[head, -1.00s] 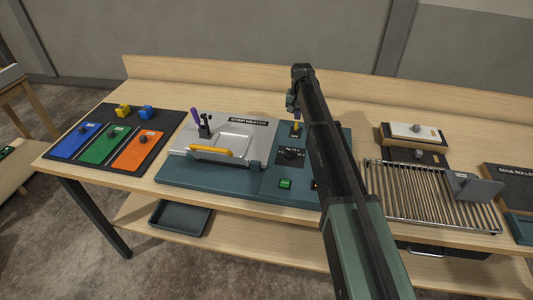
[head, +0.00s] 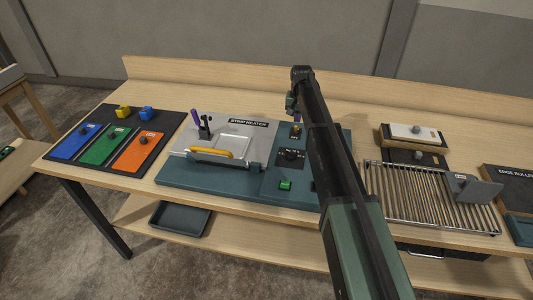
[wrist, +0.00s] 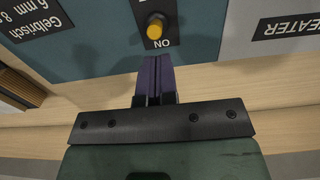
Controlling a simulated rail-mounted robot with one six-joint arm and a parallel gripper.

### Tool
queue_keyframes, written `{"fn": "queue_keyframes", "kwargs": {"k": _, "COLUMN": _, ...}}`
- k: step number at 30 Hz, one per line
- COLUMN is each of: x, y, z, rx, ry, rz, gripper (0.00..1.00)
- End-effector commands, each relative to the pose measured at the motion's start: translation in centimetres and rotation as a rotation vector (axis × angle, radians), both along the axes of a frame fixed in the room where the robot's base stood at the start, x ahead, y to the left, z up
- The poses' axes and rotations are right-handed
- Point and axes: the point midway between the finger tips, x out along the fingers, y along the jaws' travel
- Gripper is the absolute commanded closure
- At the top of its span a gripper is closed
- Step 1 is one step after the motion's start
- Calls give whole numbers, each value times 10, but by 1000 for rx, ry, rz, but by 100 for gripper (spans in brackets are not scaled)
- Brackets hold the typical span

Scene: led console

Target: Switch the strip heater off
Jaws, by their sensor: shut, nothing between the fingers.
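The strip heater (head: 225,178) is a dark teal console with a pale metal plate on its left. On its right panel stands a yellow-tipped control (head: 296,128). In the wrist view this control (wrist: 155,29) shows as a round yellow end on a black plate marked ON. My gripper (wrist: 158,58) is shut and empty, its dark purple fingertips beside the plate's ON edge, apart from the yellow tip in that picture. Whether they touch the panel I cannot tell. In the head view my arm hides part of the panel's right side.
The panel also has a black dial (head: 290,155) and a green block (head: 285,185). A yellow handle (head: 211,152) and a purple-tipped lever (head: 195,117) are on the heater's left. Coloured plates (head: 96,146) lie at left. A slatted rack (head: 425,195) stands at right.

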Motion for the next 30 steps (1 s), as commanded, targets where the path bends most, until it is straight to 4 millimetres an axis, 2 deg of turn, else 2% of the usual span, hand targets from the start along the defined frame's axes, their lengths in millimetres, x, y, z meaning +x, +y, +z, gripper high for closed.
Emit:
{"fn": "queue_keyframes", "kwargs": {"k": 1, "x": 1, "y": 0, "z": 12, "rx": 0, "ry": 0, "rz": 0, "gripper": 100}}
{"fn": "queue_keyframes", "kwargs": {"k": 15, "x": 5, "y": -1, "z": 62, "rx": 2, "ry": 3, "rz": 1, "gripper": 100}}
{"fn": "queue_keyframes", "kwargs": {"k": 27, "x": 5, "y": -1, "z": 62, "rx": 2, "ry": 3, "rz": 30, "gripper": 100}}
{"fn": "queue_keyframes", "kwargs": {"k": 29, "x": -20, "y": -1, "z": 62, "rx": 2, "ry": 3, "rz": 68, "gripper": 100}}
{"fn": "queue_keyframes", "kwargs": {"k": 30, "x": -45, "y": -1, "z": 62, "rx": 2, "ry": 3, "rz": 91, "gripper": 100}}
